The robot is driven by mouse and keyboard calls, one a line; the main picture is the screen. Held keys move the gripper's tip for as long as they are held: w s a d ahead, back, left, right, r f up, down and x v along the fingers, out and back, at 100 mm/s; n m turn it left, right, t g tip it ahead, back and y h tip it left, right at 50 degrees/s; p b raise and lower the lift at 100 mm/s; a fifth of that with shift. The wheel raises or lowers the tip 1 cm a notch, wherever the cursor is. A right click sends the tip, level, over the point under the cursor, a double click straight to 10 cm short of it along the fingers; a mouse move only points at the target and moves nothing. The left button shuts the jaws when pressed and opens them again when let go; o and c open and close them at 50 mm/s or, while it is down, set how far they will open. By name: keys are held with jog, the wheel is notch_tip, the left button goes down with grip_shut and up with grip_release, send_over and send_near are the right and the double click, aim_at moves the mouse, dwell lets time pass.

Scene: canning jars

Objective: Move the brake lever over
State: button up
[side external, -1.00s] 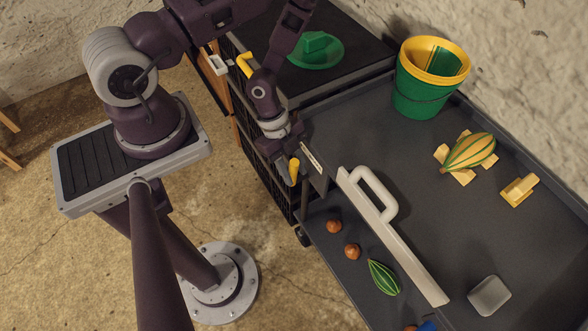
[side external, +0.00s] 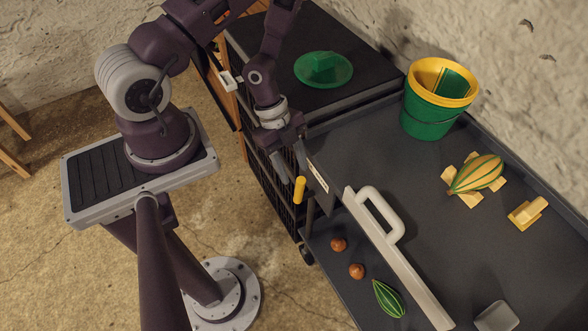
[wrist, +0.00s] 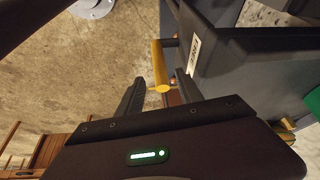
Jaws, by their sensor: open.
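The brake lever (side external: 300,189) is a short yellow handle at the near-left corner of the dark cart (side external: 330,150). In the wrist view the lever (wrist: 158,62) stands between the two fingers, with its rounded end toward me. My gripper (side external: 292,174) points down at the lever from above in the side view. In the wrist view my gripper (wrist: 159,82) is open, with a gap visible on each side of the lever. The lever's mount is partly hidden in the side view.
The cart carries a green and yellow bucket (side external: 428,115), a striped squash (side external: 476,175) on a wooden stand, a yellow block (side external: 526,212) and a white-handled bar (side external: 400,262). A second dark cart with a green lid (side external: 323,70) stands behind.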

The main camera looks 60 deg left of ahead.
jog(key=shift+r, duration=0.1)
jog(key=c, duration=0.3)
notch_tip(320, 180, up, 4)
jog(key=shift+w+f, duration=0.1)
jog(key=shift+w, duration=0.05)
grip_shut()
notch_tip(320, 180, up, 19)
jog(key=w+d+r+t+y, duration=0.2)
jog(key=w+t, duration=0.2)
jog(key=w, duration=0.5)
jog(key=w+d+r+t+y, duration=0.2)
jog(key=w+t, duration=0.1)
jog(key=w, duration=0.5)
jog(key=s+d+f+g+y, duration=0.25)
jog(key=s+g, duration=0.25)
jog(key=s, duration=0.3)
jog(key=s+d+f+g+y, duration=0.2)
jog(key=s+d+g, duration=0.2)
jog(key=s, duration=0.4)
jog(key=w+d+f+x, duration=0.1)
jog(key=d+x, duration=0.1)
jog(key=x, duration=1)
jog(key=d+f+x, duration=0.1)
jog(key=d+x, duration=0.1)
jog(key=x, duration=1.1)
jog(key=shift+w+d+f, duration=0.2)
jog(key=shift+w, duration=0.2)
